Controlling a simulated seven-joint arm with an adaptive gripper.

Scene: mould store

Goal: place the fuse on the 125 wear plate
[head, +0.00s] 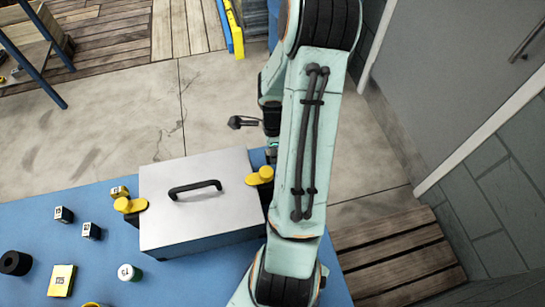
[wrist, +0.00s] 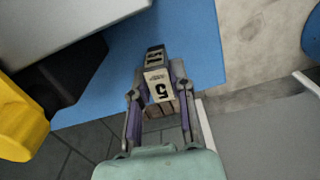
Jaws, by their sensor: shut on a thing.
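My gripper (wrist: 159,98) is shut on a small pale block with dark ends and black figures, apparently the fuse (wrist: 157,85). A "5" reads on its near face and what looks like "15" on the face beyond. In the wrist view it is held above the blue table's edge. In the head view my arm runs down the right side, and the fingers and held block cannot be made out. A flat yellow plate (head: 61,281) with a pale label lies at the table's lower left. Its figures look like 105 or 125, too small to be sure; it may be the wear plate.
A grey metal box (head: 200,220) with black handle and yellow knobs (head: 130,205) stands on the blue table (head: 110,255) between arm and plate. Small numbered blocks (head: 64,214) (head: 91,231), a black ring (head: 15,263) and a white-topped cylinder (head: 129,273) lie left.

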